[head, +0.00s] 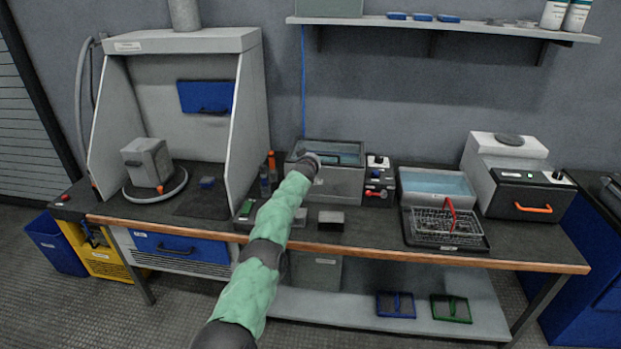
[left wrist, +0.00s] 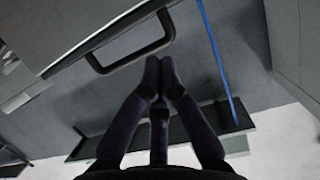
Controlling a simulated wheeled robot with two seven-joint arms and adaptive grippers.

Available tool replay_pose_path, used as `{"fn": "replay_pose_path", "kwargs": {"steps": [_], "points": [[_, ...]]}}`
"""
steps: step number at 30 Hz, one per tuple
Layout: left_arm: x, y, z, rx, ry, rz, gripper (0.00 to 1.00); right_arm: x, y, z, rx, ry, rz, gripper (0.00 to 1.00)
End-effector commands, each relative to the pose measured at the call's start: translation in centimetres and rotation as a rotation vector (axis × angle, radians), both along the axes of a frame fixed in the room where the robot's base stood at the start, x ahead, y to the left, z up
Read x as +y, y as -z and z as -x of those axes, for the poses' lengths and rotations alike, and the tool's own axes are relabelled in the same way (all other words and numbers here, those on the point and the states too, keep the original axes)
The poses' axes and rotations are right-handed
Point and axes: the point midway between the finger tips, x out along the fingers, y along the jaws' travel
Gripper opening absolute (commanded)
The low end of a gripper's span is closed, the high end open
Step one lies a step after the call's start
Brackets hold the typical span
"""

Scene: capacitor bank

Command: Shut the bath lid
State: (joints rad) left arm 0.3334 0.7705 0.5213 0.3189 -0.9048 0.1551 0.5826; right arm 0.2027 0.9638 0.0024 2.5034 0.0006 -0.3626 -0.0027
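The bath (head: 335,187) is a grey box at the back middle of the bench, next to a small control box. Bluish liquid shows inside, so its top is at least partly open. In the left wrist view a grey panel, seemingly the lid (left wrist: 95,25), carries a black bar handle (left wrist: 135,58). My left arm reaches up to the bath's left side, and my left gripper (head: 312,160) is small and dark there. In the left wrist view the fingertips (left wrist: 160,66) are together, just beside the handle, with nothing visible between them. My right gripper is out of view.
The hood's side wall (head: 245,115) stands left of the bath, with orange-topped bottles (head: 268,170) between. Right of it are the control box (head: 379,180), an open water tank (head: 437,188) and a wire basket (head: 447,226). A shelf (head: 440,27) overhangs behind.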

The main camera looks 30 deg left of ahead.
Motion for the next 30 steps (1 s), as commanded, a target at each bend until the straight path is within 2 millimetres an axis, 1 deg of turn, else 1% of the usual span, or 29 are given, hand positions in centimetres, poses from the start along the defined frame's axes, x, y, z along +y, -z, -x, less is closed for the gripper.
{"fn": "replay_pose_path", "kwargs": {"steps": [3,18,21,30], "points": [[-0.2,0.7,0.6,-0.002,0.000,-0.001,0.00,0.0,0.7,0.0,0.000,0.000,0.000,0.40],[-1.1,3.6,2.9,-0.002,-0.001,-0.001,0.00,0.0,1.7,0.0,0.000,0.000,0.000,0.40],[-1.2,4.0,3.3,-0.002,-0.001,-0.001,0.00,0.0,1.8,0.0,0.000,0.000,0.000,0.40],[-1.4,4.4,3.6,-0.002,0.000,0.000,0.00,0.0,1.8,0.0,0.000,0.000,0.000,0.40]]}}
